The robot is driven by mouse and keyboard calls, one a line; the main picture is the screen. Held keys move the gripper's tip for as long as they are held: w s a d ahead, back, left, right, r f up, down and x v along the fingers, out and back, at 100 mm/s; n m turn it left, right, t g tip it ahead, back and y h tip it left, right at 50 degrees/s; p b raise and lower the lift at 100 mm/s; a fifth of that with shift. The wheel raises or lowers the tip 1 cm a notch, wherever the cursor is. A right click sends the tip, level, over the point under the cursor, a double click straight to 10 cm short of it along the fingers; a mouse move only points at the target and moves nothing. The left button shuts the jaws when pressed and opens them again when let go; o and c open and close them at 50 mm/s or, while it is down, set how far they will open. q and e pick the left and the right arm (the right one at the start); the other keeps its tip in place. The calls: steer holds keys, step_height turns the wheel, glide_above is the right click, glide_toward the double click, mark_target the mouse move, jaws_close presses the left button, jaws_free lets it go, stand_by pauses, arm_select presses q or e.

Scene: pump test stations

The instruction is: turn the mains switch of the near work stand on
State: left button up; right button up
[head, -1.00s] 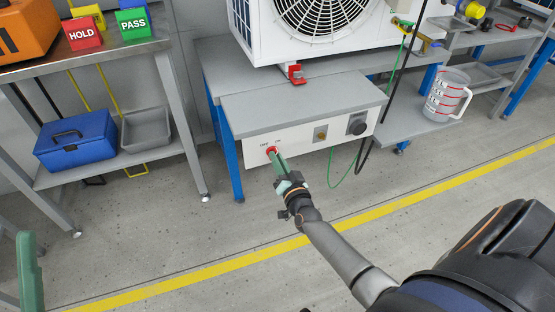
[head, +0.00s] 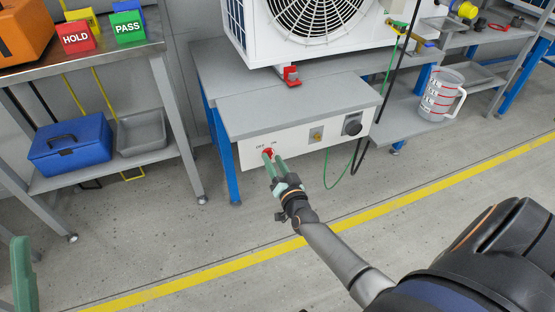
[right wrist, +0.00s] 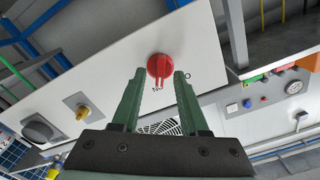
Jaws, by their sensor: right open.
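The mains switch is a red rotary knob (head: 267,154) on the left of the white front panel (head: 290,146) of the near work stand, with OFF and ON labels above it. In the right wrist view the red knob (right wrist: 159,66) has its ridge pointing down the picture, towards a partly hidden label. My right gripper (head: 274,160) is open, its green fingers at either side of the knob. In the right wrist view a gap shows between knob and fingers (right wrist: 160,76); I cannot tell whether they touch. One green finger of my left gripper (head: 24,275) shows at the left edge.
A yellow switch (head: 316,135) and a dark round knob (head: 353,124) sit further right on the panel. A fan unit (head: 310,30) stands above. A green cable (head: 328,170) hangs below. A left bench holds a blue box (head: 70,145). The floor in front is clear.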

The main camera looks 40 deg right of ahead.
arm_select(q)
step_height(320, 180, up, 4)
steer(key=p, duration=0.3)
steer(key=shift+s+a+m+p, duration=0.1)
steer(key=shift+a+m+p, duration=0.05)
steer(key=shift+m+p, duration=0.25)
arm_select(e)
steer(key=v, duration=1.2)
steer(key=shift+a, duration=0.15)
steer(key=shift+s, duration=0.15)
